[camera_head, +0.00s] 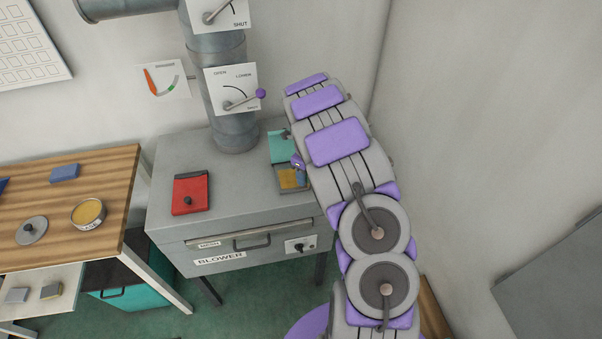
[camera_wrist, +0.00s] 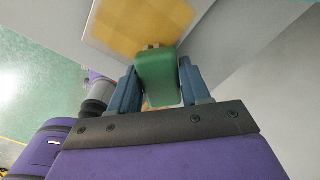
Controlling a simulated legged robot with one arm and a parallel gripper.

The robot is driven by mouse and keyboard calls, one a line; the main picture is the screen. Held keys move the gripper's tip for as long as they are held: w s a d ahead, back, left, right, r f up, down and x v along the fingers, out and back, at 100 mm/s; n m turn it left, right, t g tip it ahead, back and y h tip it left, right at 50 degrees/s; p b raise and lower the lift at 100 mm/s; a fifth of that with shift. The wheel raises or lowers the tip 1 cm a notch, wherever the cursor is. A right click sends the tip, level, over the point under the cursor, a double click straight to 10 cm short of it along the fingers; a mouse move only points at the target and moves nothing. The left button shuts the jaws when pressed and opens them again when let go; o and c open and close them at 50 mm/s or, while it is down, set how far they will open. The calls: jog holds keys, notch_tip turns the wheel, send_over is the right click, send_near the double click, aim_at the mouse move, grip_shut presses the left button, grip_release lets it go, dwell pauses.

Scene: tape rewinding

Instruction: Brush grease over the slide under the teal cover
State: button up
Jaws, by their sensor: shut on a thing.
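The teal cover (camera_head: 281,147) stands open on the grey blower housing. In front of it is the slide (camera_head: 288,180), a yellow-orange patch in a pale frame. It also shows in the wrist view as a yellow surface (camera_wrist: 135,22) with pale edges. My gripper (camera_wrist: 158,76) is shut on the green handle of a brush (camera_wrist: 157,66). The brush's bristle end (camera_wrist: 151,46) is at the near edge of the yellow surface; I cannot tell if it touches. In the head view my gripper (camera_head: 300,177) is over the slide's right side and the brush is hidden.
The wooden bench (camera_head: 110,175) holds an open tin of yellow grease (camera_head: 88,213), a grey lid (camera_head: 32,231) and a blue block (camera_head: 65,173). A duct (camera_head: 235,132) rises behind.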

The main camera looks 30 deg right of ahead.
jog(key=shift+a, duration=0.15)
jog(key=shift+w+a+f, duration=0.1)
jog(key=shift+w+a, duration=0.15)
jog(key=shift+a, duration=0.65)
jog(key=shift+w+a+f, duration=0.1)
jog(key=shift+w+a, duration=0.1)
jog(key=shift+a, duration=0.65)
jog(key=shift+r, duration=0.1)
jog(key=shift+w+d+r+p, duration=0.1)
jog(key=shift+d+r+p, duration=0.1)
jog(key=shift+r+p, duration=0.3)
jog(key=shift+d+r, duration=0.1)
jog(key=shift+r, duration=0.85)
jog(key=shift+r+p, duration=0.7)
jog(key=shift+r, duration=0.85)
jog(key=shift+r, duration=0.1)
jog(key=shift+r+p, duration=0.7)
jog(key=shift+r, duration=0.7)
